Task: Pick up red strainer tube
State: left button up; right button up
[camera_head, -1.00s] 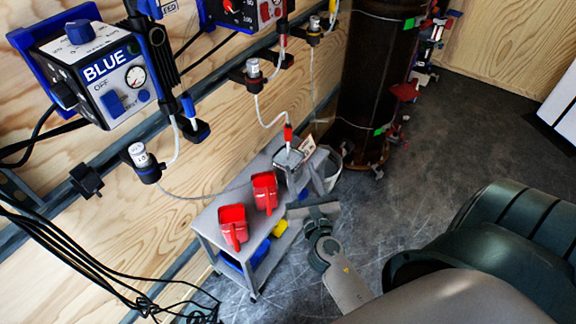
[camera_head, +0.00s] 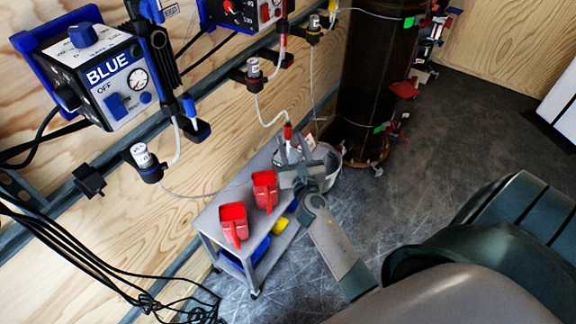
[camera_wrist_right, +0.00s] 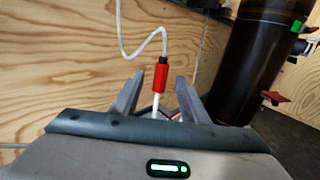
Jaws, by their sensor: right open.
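The red strainer tube (camera_head: 288,132) hangs from a white hose above the far end of the grey cart. In the right wrist view its red sleeve (camera_wrist_right: 161,77) stands upright between my finger tips, with a white lower part running down behind my gripper. My right gripper (camera_head: 291,148) is open, its two fingers pointing toward the tube, one on each side in the picture. In the right wrist view the fingers (camera_wrist_right: 157,92) are apart and I cannot tell that either touches the tube. The tube's lower end is hidden. My left gripper is not in view.
Two red jugs (camera_head: 233,222) (camera_head: 264,190) stand on the cart (camera_head: 212,214). A bucket (camera_head: 330,160) stands behind my gripper. A tall dark cylinder (camera_head: 370,80) is to the right. A blue-labelled pump unit (camera_head: 95,80) hangs on the wooden wall. The floor to the right is clear.

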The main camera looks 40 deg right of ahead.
aim_at(289, 132)
jog(key=shift+w+d, duration=0.15)
jog(key=shift+w, duration=0.25)
jog(key=shift+x, duration=2.6)
jog(key=shift+d, duration=0.1)
grip_shut()
